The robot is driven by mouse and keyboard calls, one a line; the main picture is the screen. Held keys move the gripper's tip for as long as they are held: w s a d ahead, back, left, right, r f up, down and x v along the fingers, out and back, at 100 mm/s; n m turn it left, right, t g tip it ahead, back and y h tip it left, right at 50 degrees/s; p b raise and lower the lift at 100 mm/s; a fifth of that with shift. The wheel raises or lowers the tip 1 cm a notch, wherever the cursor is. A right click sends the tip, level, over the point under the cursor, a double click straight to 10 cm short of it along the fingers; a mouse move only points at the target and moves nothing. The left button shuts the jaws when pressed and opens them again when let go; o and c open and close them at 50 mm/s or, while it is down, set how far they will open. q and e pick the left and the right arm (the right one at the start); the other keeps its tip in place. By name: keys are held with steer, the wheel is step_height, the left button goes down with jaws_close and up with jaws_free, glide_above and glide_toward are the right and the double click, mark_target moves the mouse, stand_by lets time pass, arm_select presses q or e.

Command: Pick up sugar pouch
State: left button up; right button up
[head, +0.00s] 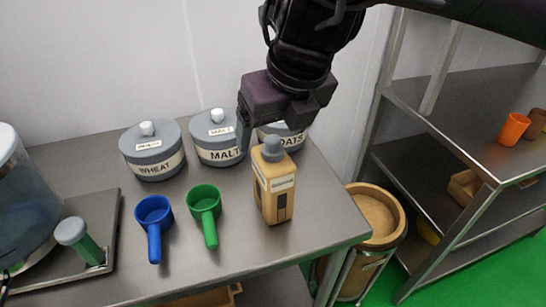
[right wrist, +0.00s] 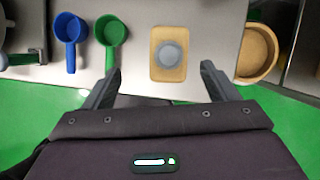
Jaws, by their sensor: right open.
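The sugar pouch, seemingly the tan carton-like pack (head: 273,194) with a grey cap, stands upright near the right end of the metal table. Its label is too small to read. In the right wrist view the pouch (right wrist: 157,68) shows from above, cap in its middle. My right gripper (head: 270,122) is open and empty, above and behind the pouch in the head view. In the right wrist view its two fingers (right wrist: 160,76) are spread wider than the pouch, which lies just beyond the tips, apart from them. My left gripper is not in view.
Green (head: 204,203) and blue (head: 154,215) scoops lie left of the pouch. Grey canisters labelled wheat (head: 153,162), malt (head: 217,150) and oats (head: 291,137) stand behind; the gripper partly hides oats. A round bin (head: 398,207) stands beyond the table's right edge, near metal shelves (head: 480,130).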

mark_target(274, 139)
steer(key=shift+w+d+r, duration=0.25)
steer(key=shift+w, duration=0.2)
steer(key=shift+s+a+f, duration=0.1)
steer(key=shift+s+f, duration=0.2)
steer(key=shift+f, duration=0.55)
steer(key=w+f, duration=0.1)
steer(key=f, duration=0.1)
steer(key=w+f, duration=0.1)
steer(key=f, duration=0.1)
steer(key=shift+w+a, duration=0.25)
steer(key=shift+w, duration=0.1)
steer(key=shift+a+f, duration=0.1)
steer(key=shift+f, duration=0.2)
steer(key=shift+w, duration=0.1)
steer(key=shift+c, duration=0.2)
steer(key=shift+r, duration=0.1)
jaws_close()
